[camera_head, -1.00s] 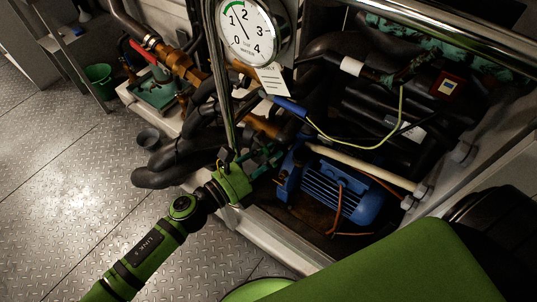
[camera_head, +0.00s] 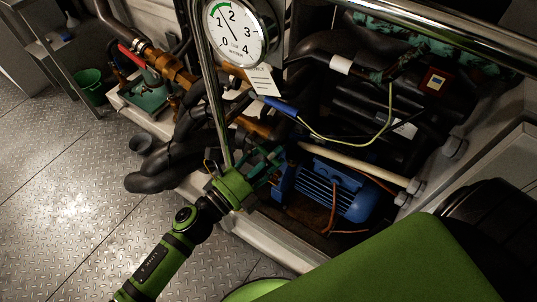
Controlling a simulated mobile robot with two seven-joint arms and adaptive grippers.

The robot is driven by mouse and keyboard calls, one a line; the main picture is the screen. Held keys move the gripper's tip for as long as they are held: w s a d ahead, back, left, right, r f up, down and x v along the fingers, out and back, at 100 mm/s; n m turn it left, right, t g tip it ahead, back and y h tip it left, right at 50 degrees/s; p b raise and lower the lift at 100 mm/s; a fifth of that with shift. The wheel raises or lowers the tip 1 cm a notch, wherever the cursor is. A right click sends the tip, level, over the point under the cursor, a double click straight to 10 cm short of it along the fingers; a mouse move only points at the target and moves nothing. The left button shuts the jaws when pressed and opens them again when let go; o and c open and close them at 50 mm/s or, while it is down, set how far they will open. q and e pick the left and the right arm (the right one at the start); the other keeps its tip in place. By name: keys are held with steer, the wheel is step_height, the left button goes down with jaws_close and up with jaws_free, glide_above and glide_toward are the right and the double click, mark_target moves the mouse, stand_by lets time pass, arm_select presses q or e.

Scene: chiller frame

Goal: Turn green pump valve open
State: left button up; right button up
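My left gripper (camera_head: 262,170) reaches in from the lower left, with its green body just beside the upright chrome pipe. Its far end is among small dark teal-green parts next to the blue motor (camera_head: 335,188). I cannot separate the fingers from a green valve handle there, nor tell whether they touch one. Further left, a green pump-like unit (camera_head: 148,98) with a red lever (camera_head: 131,54) sits on the frame's base, away from the gripper. My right gripper is not in view.
A round pressure gauge (camera_head: 235,30) and a white tag (camera_head: 262,80) hang above the gripper. The chrome pipe (camera_head: 213,100) and black insulated pipes (camera_head: 165,165) crowd its left side. A green bucket (camera_head: 90,86) stands far left. The plate floor (camera_head: 75,180) is clear.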

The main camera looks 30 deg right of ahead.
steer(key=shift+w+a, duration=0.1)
arm_select(q)
steer(key=v, duration=1.2)
steer(key=shift+r, duration=0.15)
